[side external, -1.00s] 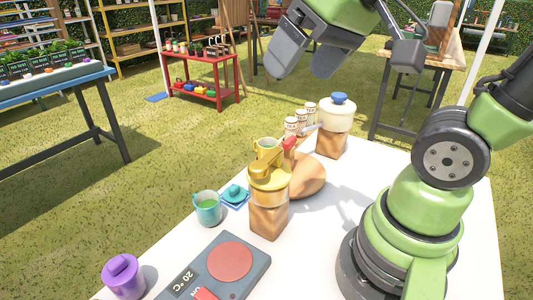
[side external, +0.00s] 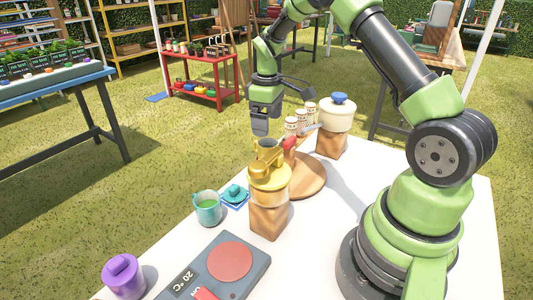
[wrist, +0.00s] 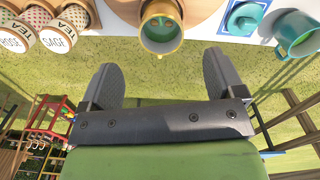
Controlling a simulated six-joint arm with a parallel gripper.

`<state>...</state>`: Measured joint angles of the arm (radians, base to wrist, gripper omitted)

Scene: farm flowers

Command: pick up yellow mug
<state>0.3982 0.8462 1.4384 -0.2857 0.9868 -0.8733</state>
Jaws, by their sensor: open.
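My gripper (side external: 262,128) points down at the far table edge, just above and beyond the mug. In the wrist view my gripper (wrist: 163,82) has its two fingers wide apart, nothing between them, with the mug just past the fingertips and centred between them.
Tea tins (side external: 296,124) and a white pot (side external: 337,114) on a wooden block stand to the right. A teal mug (side external: 208,208), a purple mug (side external: 123,276) and a scale-like hot plate (side external: 215,272) are nearer the front. A round wooden board (side external: 308,178) lies beside the yellow pot.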

